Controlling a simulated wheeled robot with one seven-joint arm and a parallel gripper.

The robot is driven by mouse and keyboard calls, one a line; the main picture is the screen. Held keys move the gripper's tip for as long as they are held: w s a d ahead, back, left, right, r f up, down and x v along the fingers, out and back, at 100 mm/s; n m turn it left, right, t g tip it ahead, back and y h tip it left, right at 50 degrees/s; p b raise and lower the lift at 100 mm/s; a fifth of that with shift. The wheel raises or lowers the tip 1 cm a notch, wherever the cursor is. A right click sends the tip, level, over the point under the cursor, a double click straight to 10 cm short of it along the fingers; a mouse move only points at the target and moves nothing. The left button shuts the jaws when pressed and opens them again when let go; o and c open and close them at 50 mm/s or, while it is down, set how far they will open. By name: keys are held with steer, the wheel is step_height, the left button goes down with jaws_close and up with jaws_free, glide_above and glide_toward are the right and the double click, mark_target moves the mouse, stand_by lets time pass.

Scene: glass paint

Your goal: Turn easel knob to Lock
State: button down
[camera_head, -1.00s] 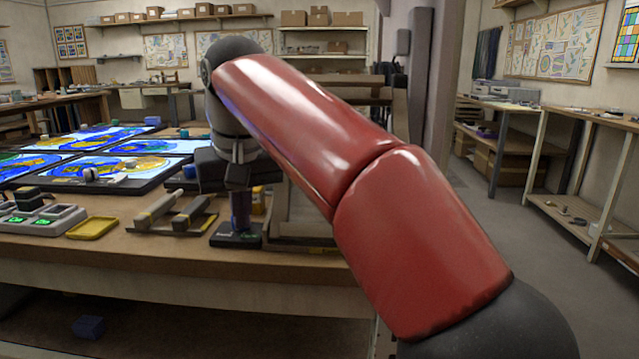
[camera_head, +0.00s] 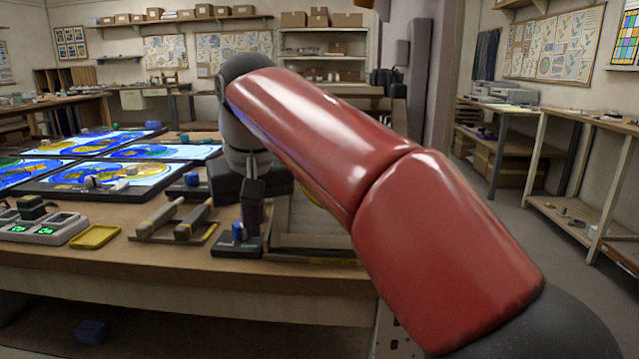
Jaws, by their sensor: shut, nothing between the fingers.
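A small blue knob (camera_head: 238,231) stands upright on a black base (camera_head: 237,250) near the front edge of the workbench. The base has small pale and green markings on its front, too small to read. My gripper (camera_head: 253,225) points down just right of the knob, with its fingers shut and empty. Its fingers overlap the back right of the base in the picture; I cannot tell whether they touch the knob. A wooden easel frame (camera_head: 310,240) stands right of the base, partly hidden behind my red arm.
Left of the base, a rack with two grey bars (camera_head: 175,222), a yellow tray (camera_head: 95,237) and a grey device with green displays (camera_head: 45,229) stand on the workbench (camera_head: 150,265). Lit glass panels (camera_head: 90,178) lie behind them. Open floor lies to the right.

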step_height(320, 180, up, 6)
stand_by(0.5)
steer(key=shift+s, duration=0.1)
